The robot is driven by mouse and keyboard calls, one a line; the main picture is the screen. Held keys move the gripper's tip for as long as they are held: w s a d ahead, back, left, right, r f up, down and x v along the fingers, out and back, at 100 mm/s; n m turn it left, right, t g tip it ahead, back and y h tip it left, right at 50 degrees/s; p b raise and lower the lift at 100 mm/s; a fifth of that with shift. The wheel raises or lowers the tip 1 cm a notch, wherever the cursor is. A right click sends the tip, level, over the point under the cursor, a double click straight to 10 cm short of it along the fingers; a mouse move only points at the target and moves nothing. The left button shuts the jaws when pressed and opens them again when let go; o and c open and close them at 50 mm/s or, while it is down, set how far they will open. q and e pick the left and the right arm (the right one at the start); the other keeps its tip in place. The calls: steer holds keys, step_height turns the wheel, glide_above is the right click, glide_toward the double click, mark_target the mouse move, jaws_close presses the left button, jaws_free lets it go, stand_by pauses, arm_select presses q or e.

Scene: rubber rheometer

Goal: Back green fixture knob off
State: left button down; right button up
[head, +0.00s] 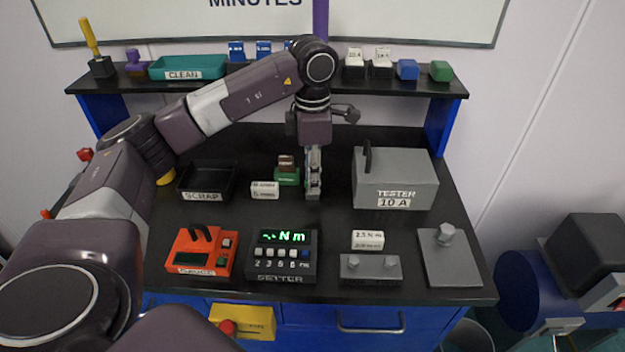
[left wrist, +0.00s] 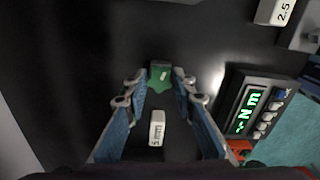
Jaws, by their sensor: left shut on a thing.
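The green fixture (head: 287,178) sits on the black bench, left of centre, with a small brown block on it. My left gripper (head: 313,190) points down at the right side of the fixture, its fingers close together. In the left wrist view, a green part (left wrist: 160,72) with a pale mark lies between the fingertips (left wrist: 160,82). The gripper is shut on it; it looks like the fixture's knob, but the fingers hide the contact in the head view. My right gripper is not in view.
A white label block (head: 265,190) stands just in front of the fixture. The scrap tray (head: 207,190) is to the left, the grey tester (head: 395,182) to the right. The setter (head: 282,258) and orange device (head: 202,251) stand nearer the front. A shelf (head: 260,82) runs behind.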

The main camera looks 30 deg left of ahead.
arm_select(q)
steer(key=n, duration=0.4)
steer(key=shift+n+p, duration=0.3)
steer(key=c, duration=1.8)
jaws_free()
steer(key=shift+o, duration=0.2)
